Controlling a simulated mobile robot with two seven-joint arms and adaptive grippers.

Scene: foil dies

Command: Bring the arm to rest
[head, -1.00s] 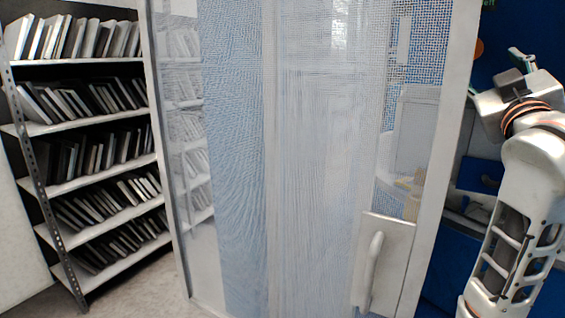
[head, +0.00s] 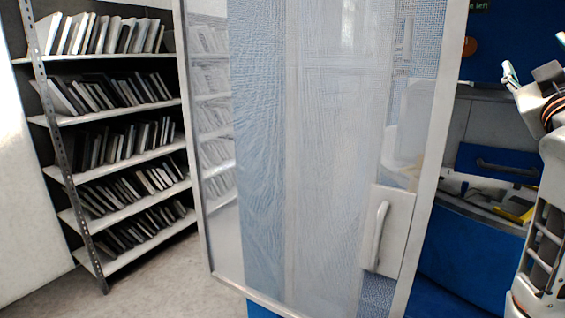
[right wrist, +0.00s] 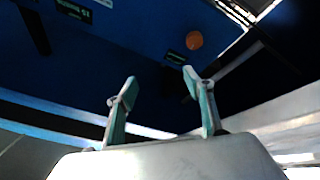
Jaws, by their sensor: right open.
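My right arm stands raised at the right edge of the head view. Its gripper (head: 535,58) points up, partly cut off by the frame edge. In the right wrist view the two fingers of the right gripper (right wrist: 158,100) stand well apart with nothing between them, so it is open and empty. Behind the fingers is a dark blue wall. My left gripper does not show.
A shelf unit (head: 115,165) with several rows of books stands at the left.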

